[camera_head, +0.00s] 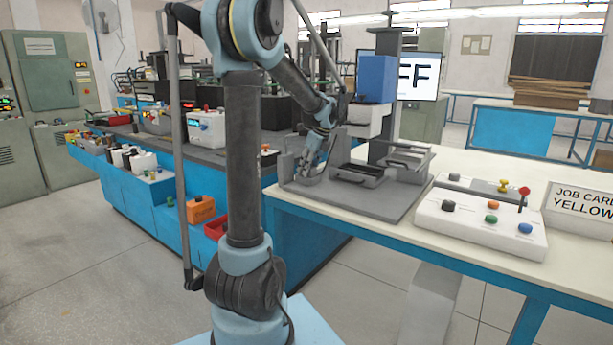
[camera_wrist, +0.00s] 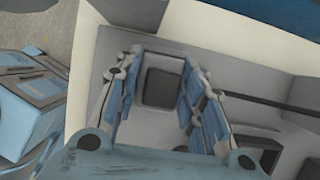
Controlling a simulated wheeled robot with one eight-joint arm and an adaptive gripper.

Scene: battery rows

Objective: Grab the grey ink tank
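My gripper (camera_head: 315,158) is at the left end of the grey machine on the white-topped table in the head view. In the wrist view my gripper (camera_wrist: 161,72) is open, with a blue-padded finger on each side. A dark grey square piece (camera_wrist: 160,88) with a lighter grey surround lies between and beyond the fingers. It looks like the grey ink tank, but I cannot tell for sure. The wrist view shows gaps between it and the fingers. In the head view the gripper and grey side walls hide most of this spot.
A grey tray with a handle (camera_head: 359,173) is just right of my gripper. The machine's post and blue box (camera_head: 376,79) rise behind. A white control panel (camera_head: 480,218) with coloured knobs and a job card (camera_head: 581,205) stand further right. A blue bench (camera_head: 125,188) is at left.

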